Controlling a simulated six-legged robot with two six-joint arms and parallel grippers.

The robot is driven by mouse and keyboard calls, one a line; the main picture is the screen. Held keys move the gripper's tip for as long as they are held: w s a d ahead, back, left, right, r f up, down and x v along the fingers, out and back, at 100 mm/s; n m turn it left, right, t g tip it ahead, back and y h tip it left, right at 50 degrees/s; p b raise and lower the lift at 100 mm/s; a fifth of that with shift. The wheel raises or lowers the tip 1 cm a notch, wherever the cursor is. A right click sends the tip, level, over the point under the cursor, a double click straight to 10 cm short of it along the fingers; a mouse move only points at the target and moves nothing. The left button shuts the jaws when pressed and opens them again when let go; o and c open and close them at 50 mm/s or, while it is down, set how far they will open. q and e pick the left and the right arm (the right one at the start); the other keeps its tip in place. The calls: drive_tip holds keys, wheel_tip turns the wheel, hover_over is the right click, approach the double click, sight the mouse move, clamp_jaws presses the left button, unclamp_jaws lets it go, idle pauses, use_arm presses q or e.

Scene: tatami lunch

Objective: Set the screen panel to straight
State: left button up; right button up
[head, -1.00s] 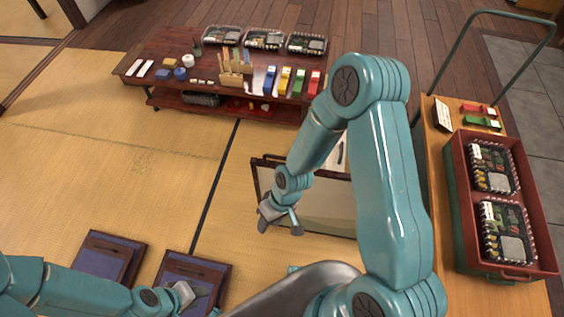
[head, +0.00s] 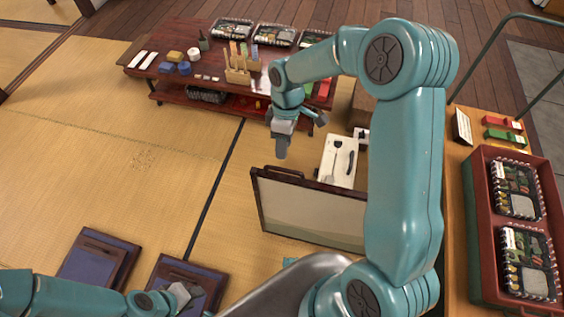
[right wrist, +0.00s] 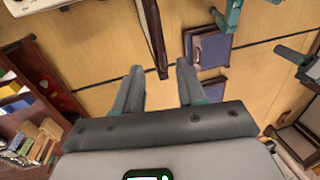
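The screen panel (head: 310,212) stands on the tatami in the middle of the head view, with a pale face and a dark brown frame. My right arm hides its right end. In the right wrist view the panel (right wrist: 154,38) shows nearly edge-on as a narrow dark strip beyond the fingertips. My right gripper (head: 299,138) is open and empty, on the far side of the panel's top edge and apart from it. Its spread fingers show in the right wrist view (right wrist: 159,78). My left gripper (head: 182,296) is low at the left, over a dark cushion; its opening is unclear.
A low red-brown table (head: 165,62) with boxes and trays stands at the back. A white board with dark utensils (head: 338,160) lies behind the panel. A red crate (head: 480,215) stands on a wooden cart at right. Two dark floor pieces (head: 98,258) lie front left. Left tatami is clear.

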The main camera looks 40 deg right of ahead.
sight(282, 169)
drive_tip(key=f, duration=0.2)
drive_tip(key=a+f, duration=0.1)
drive_tip(key=f, duration=0.2)
drive_tip(key=s+f, duration=0.1)
drive_tip(key=f, duration=0.1)
drive_tip(key=shift+a+f, duration=0.15)
drive_tip(key=shift+f, duration=0.1)
clamp_jaws()
